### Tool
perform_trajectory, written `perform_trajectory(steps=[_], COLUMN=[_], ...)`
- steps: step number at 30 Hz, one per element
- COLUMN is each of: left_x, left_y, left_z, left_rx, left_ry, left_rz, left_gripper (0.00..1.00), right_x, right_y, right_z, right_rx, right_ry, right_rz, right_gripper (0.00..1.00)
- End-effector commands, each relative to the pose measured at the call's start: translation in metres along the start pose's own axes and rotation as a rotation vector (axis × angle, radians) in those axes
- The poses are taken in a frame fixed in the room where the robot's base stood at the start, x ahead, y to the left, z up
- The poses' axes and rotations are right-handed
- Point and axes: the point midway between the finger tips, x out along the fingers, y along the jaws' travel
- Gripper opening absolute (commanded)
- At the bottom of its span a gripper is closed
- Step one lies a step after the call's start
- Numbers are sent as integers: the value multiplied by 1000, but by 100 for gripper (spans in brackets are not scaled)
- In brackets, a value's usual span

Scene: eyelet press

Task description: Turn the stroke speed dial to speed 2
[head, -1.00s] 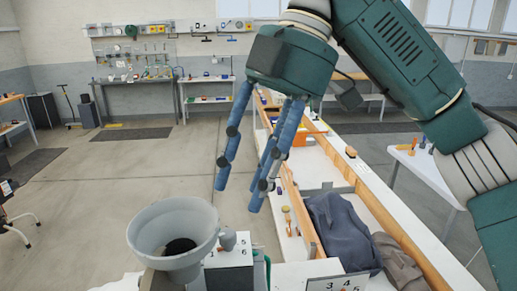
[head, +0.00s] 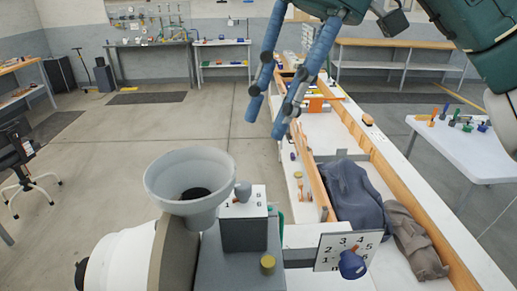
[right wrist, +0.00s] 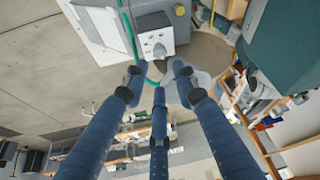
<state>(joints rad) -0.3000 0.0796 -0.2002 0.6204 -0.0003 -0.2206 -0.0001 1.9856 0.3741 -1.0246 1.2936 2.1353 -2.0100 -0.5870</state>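Two numbered dials show in the head view. A grey knob (head: 243,190) sits on a white numbered plate (head: 259,203) on top of a dark block; digits 1 and 6 are readable. A blue knob (head: 352,264) stands in front of a white plate (head: 330,240) numbered 1 to 5. I cannot tell which is the stroke speed dial or what either knob points at. My right gripper (head: 268,114) is open and empty, above and beyond the press, touching neither knob. In the right wrist view, its spread fingers (right wrist: 158,84) have clear space between them. My left gripper is not in view.
A grey funnel (head: 190,180) stands left of the grey knob. A yellowish knob (head: 268,264) sits on the press. Dark blue cloth (head: 352,195) and brown cloth (head: 412,240) lie in the long bench tray. A white side table (head: 460,150) holds small tools.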

Motion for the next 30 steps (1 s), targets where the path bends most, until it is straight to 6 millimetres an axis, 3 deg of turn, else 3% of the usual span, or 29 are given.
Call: perform_trajectory(steps=[5, 18, 30], left_x=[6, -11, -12], left_y=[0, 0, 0], left_z=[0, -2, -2], left_rx=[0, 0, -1], left_ry=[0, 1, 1], left_rz=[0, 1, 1], left_gripper=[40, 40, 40], right_x=[27, 94, 104], right_y=[-1, 0, 0], right_z=[0, 0, 0], right_rx=[-6, 0, 0], right_ry=[2, 1, 2], right_rz=[-6, -2, 0], right_gripper=[28, 28, 28])
